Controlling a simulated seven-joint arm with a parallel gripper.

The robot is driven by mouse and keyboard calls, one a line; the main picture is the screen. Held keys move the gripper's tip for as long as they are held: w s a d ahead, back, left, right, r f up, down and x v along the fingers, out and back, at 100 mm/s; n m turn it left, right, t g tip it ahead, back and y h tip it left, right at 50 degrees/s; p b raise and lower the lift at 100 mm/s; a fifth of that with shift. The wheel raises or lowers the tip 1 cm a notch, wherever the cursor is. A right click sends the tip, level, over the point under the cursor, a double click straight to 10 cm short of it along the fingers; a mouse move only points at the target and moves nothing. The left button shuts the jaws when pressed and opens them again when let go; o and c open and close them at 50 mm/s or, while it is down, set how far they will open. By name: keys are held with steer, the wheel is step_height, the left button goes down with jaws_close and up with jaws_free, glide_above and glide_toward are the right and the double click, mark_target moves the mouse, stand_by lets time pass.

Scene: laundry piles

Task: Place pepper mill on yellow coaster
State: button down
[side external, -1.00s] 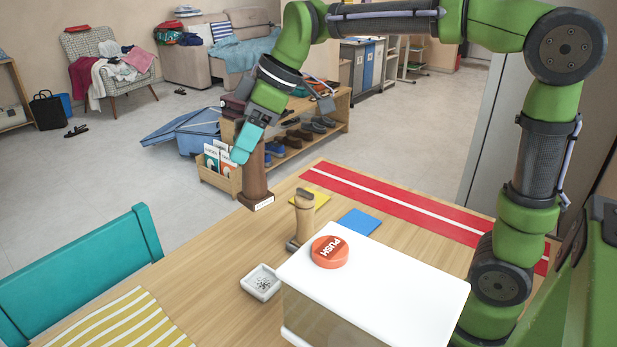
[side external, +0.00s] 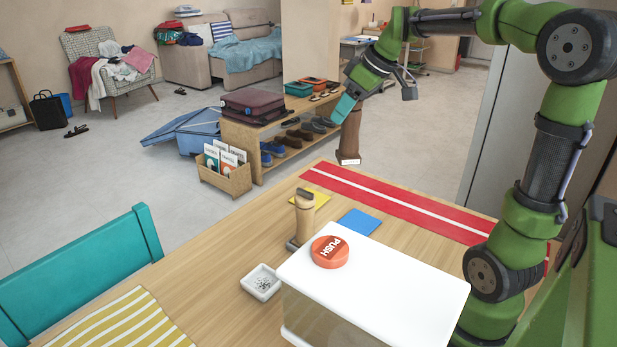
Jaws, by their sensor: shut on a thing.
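The dark brown pepper mill (side external: 349,141) is upright in the air, above the far side of the table near the red strip. My gripper (side external: 346,108) is shut on its upper part, and the fingers hide the mill's top. The yellow coaster (side external: 317,198) lies flat on the table, lower and to the left of the mill in the picture. It is partly hidden by a wooden-handled tool in front of it. No object shows on its visible part.
The wooden-handled tool (side external: 304,218) stands upright beside the yellow coaster. A blue coaster (side external: 358,222) lies to the right. A white box (side external: 400,283) with a red PUSH button (side external: 329,252) stands in front. A small white dish (side external: 261,283) is at the left. A red runner (side external: 395,205) crosses the far side.

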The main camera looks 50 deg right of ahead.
step_height(320, 180, down, 14)
steer(key=w+d+f, duration=0.2)
steer(key=w+f, duration=0.1)
steer(key=w, duration=0.4)
steer(key=w+d+f, duration=0.2)
steer(key=w+d, duration=0.1)
steer(key=w, duration=0.5)
steer(key=shift+d+f, duration=0.2)
steer(key=shift+f, duration=0.3)
steer(key=shift+c, duration=2.1)
jaws_free()
